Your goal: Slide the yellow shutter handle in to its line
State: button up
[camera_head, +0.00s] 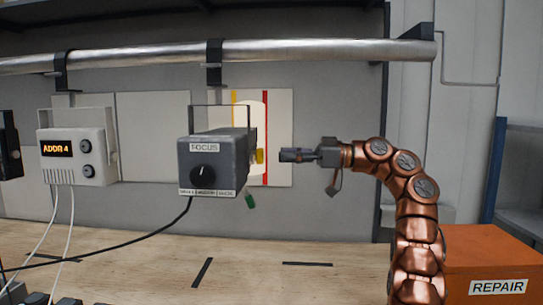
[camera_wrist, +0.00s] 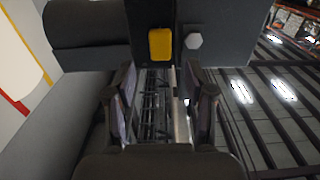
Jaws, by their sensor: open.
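The yellow shutter handle (camera_head: 259,156) sticks out at the right side of the grey FOCUS lamp housing (camera_head: 210,165). In the wrist view the handle (camera_wrist: 160,44) is a yellow block on a dark plate, beside a grey hex bolt head (camera_wrist: 194,41). My gripper (camera_head: 284,155) points left at the handle, with a small gap between them. In the wrist view my gripper (camera_wrist: 160,85) is open, its two fingers apart and empty, with the handle beyond the tips. No line on the shutter itself can be made out.
A white panel behind the lamp carries a yellow stripe (camera_head: 234,97), a red stripe (camera_head: 266,110) and a pale light patch. A metal pipe (camera_head: 300,50) runs above. A control box (camera_head: 80,155) hangs left. An orange REPAIR box (camera_head: 485,260) stands lower right.

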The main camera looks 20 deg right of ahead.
jog(key=shift+v, duration=2.85)
